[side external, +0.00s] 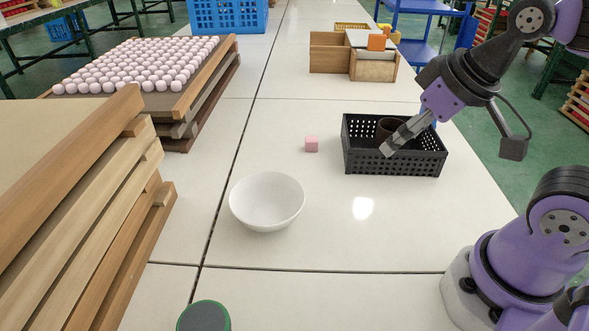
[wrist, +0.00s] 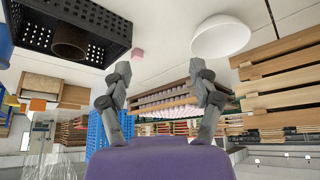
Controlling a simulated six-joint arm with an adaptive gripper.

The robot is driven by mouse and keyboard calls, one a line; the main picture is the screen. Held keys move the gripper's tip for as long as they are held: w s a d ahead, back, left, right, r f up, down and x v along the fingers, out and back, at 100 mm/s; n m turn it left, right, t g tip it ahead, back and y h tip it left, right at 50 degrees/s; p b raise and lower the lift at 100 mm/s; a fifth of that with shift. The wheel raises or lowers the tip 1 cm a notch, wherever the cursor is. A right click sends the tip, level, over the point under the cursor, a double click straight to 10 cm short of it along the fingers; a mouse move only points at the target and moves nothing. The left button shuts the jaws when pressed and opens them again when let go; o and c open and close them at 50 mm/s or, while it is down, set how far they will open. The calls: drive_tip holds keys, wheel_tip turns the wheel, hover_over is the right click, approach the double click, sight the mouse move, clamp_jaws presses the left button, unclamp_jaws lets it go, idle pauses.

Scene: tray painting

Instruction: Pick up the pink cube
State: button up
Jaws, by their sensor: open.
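The pink cube (side external: 311,144) sits on the white table, between the white bowl and the black crate. It also shows small near the top of the wrist view (wrist: 138,55), beside the crate. My gripper (side external: 388,148) is over the black crate in the side view, to the right of the cube and apart from it. In the wrist view my gripper (wrist: 165,78) has its two fingers spread with nothing between them.
The black crate (side external: 392,167) holds a dark round container (side external: 388,127). A white bowl (side external: 267,200) stands in front of the cube. Stacked wooden trays (side external: 110,190) and a tray of pale balls (side external: 195,95) line the left. Wooden boxes (side external: 375,70) stand behind.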

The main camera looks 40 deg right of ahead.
drive_tip(key=w+r+n+g+y, duration=0.1)
drive_tip(key=w+r+n, duration=0.2)
drive_tip(key=w, duration=0.5)
drive_tip(key=n+g+y, duration=0.2)
drive_tip(key=n, duration=0.5)
hover_over(313, 139)
drive_tip(key=s+d, duration=0.2)
drive_tip(key=f, duration=1.4)
drive_tip(key=shift+w+a+f, duration=0.1)
drive_tip(key=shift+a+f, duration=0.1)
drive_tip(key=shift+a, duration=0.05)
drive_tip(key=x, duration=0.5)
drive_tip(key=shift+w+f, duration=0.3)
drive_tip(key=c, duration=1)
